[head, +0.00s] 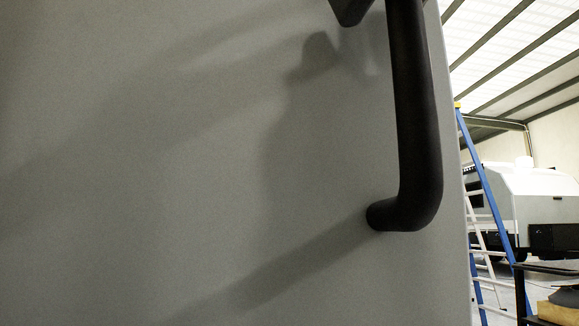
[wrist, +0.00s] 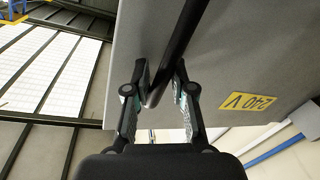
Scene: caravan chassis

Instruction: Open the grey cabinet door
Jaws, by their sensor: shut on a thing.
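The grey cabinet door (head: 200,150) fills most of the head view. Its right edge runs down near the right side. A black bar handle (head: 415,110) stands out from the door near that edge, its lower end bending back to the surface. In the wrist view the same handle (wrist: 181,38) runs down between the two fingers of my gripper (wrist: 161,84), which is shut on it near its bend. In the head view only a dark piece at the top edge, perhaps a fingertip, shows beside the handle. I cannot tell whether the door stands ajar.
A yellow 240 V label (wrist: 247,103) is on the grey panel in the wrist view. Past the door's edge in the head view stand a blue ladder (head: 484,190), a white caravan-like body (head: 535,195) and a dark cart (head: 545,268).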

